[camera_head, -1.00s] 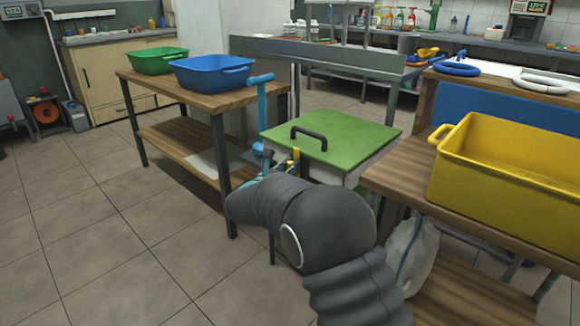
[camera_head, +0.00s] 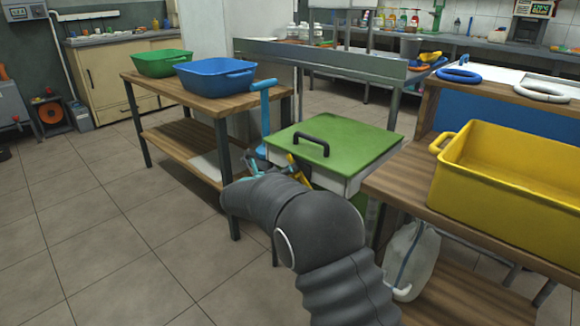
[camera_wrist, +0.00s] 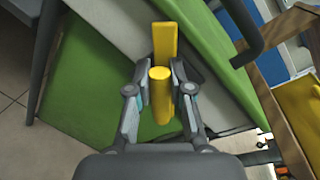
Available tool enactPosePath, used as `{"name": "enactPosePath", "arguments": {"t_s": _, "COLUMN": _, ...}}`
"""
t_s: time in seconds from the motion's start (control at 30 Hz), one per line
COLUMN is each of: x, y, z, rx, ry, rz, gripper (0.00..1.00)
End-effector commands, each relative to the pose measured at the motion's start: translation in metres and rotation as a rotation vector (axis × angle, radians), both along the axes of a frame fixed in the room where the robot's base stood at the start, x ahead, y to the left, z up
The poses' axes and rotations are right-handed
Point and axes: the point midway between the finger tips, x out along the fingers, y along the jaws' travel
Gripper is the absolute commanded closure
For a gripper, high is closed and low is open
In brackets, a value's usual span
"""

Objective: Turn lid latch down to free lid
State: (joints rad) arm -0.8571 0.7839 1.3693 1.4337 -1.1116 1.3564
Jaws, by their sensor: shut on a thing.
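The green lid (camera_head: 350,135) with its black handle (camera_head: 312,140) lies flat and closed on the press box in the head view. The yellow lid latch (camera_head: 293,161) is at the box's near left side and looks tilted, its top leaning left. In the wrist view the latch (camera_wrist: 164,42) is a flat yellow bar with a rounded yellow knob. My gripper (camera_wrist: 162,78) has one finger on each side of the knob and is shut on it. In the head view my dark arm hides most of the gripper and the latch's lower part.
A blue lever (camera_head: 264,110) stands left of the lid. A wooden table with a blue tub (camera_head: 215,82) and a green tub (camera_head: 160,64) is at left. A yellow crate (camera_head: 515,190) sits on the right bench. The tiled floor at left is clear.

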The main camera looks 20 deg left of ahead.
Motion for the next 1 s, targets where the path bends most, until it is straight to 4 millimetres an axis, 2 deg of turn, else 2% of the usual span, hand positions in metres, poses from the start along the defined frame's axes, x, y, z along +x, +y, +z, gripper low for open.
{"name": "enactPosePath", "arguments": {"t_s": 0.07, "x": 0.001, "y": 0.003, "z": 0.004, "rx": -0.066, "ry": 0.028, "rz": 0.003, "gripper": 1.0}}
{"name": "enactPosePath", "arguments": {"t_s": 0.6, "x": 0.003, "y": 0.007, "z": -0.007, "rx": -0.512, "ry": 0.211, "rz": 0.003, "gripper": 1.0}}
{"name": "enactPosePath", "arguments": {"t_s": 1.0, "x": 0.003, "y": 0.007, "z": -0.013, "rx": -0.69, "ry": 0.283, "rz": 0.003, "gripper": 1.0}}
